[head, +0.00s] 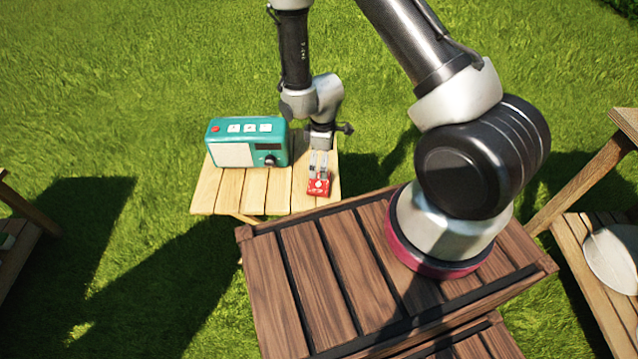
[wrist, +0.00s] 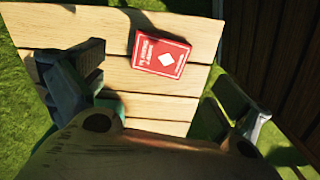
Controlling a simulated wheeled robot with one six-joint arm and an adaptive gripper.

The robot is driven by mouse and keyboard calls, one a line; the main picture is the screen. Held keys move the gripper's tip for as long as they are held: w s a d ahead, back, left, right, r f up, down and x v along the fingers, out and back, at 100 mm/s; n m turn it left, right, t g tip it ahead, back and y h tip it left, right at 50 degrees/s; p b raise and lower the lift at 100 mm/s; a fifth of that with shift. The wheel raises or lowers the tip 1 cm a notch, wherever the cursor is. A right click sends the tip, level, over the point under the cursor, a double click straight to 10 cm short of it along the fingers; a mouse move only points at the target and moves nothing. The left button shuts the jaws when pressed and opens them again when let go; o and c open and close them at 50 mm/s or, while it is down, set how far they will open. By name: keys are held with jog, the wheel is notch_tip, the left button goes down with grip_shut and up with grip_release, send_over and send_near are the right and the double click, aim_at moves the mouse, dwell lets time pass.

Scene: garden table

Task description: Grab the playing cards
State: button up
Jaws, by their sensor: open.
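The playing cards are a small red box (head: 318,186) with a white diamond, lying flat near the front right of the light wooden table (head: 250,200). The red box also shows in the wrist view (wrist: 160,54), above the middle, face up with white lettering. My gripper (head: 319,165) hangs just behind and above the box in the head view. In the wrist view its two fingers (wrist: 172,105) are spread wide apart with nothing between them, and the box lies ahead of them.
A teal radio (head: 247,144) stands on the same table, left of my gripper. A dark slatted wooden crate or table (head: 310,280) is in front. A wooden shelf with a pale round object (head: 612,258) stands at the right. Grass surrounds everything.

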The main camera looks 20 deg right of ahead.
aim_at(319, 181)
jog(key=f, duration=0.8)
jog(key=shift+w+a+f, duration=0.1)
jog(key=shift+a+f, duration=0.3)
jog(key=shift+c, duration=0.4)
jog(key=c, duration=0.9)
